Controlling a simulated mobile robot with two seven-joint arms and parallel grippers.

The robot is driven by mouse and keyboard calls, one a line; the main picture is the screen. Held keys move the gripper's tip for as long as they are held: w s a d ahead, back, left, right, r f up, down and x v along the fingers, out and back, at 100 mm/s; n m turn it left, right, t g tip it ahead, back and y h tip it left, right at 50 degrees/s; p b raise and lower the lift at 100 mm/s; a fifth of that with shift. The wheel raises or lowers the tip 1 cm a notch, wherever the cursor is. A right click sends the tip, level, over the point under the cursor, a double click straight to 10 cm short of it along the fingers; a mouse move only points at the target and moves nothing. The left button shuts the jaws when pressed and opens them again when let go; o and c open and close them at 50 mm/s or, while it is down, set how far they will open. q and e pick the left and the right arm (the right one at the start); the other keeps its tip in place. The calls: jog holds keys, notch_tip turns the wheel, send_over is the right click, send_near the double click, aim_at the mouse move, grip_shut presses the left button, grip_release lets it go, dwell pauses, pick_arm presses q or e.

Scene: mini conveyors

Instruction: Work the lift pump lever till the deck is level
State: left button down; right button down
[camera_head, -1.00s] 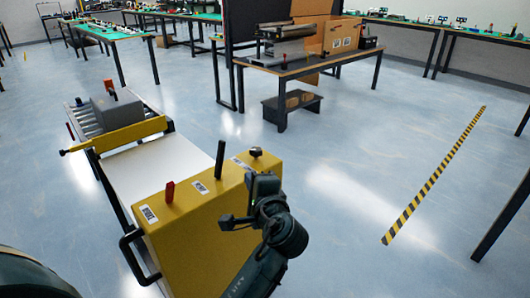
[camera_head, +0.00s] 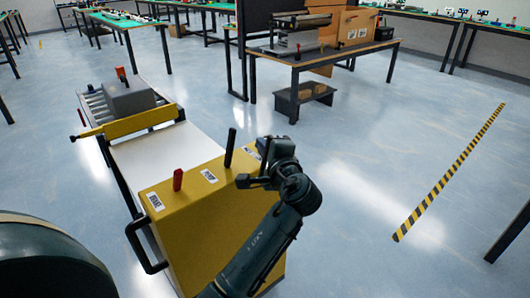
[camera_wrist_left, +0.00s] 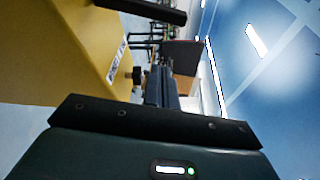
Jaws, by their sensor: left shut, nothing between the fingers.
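The yellow pump housing (camera_head: 205,225) stands in front of me. A black upright lever (camera_head: 230,147) rises from its top beside a label, and a shorter red lever (camera_head: 178,180) stands to its left. The white deck (camera_head: 150,155) lies behind the housing; I cannot tell whether it is level. My left gripper (camera_head: 268,143) is shut and empty, right of the black lever and apart from it. In the left wrist view its shut fingers (camera_wrist_left: 160,88) point past a black knob (camera_wrist_left: 136,76); the black lever (camera_wrist_left: 153,11) crosses the top edge. My right gripper is out of view.
A yellow bar (camera_head: 130,122) crosses the deck's far end. Beyond it a grey box (camera_head: 128,98) sits on a roller conveyor (camera_head: 97,108). A workbench (camera_head: 320,58) stands farther back. The floor to the right is open, with a striped strip (camera_head: 450,172).

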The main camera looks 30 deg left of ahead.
aim_at(230, 148)
pick_arm(q)
jog(key=x, duration=0.5)
jog(key=shift+a, duration=0.3)
jog(key=shift+s+a+r, duration=0.15)
jog(key=shift+s, duration=0.4)
jog(key=shift+s+a+r, duration=0.15)
jog(key=shift+s, duration=0.45)
jog(key=shift+s+a+r, duration=0.15)
jog(key=shift+s+a, duration=0.05)
jog(key=shift+s, duration=0.4)
jog(key=shift+a, duration=0.1)
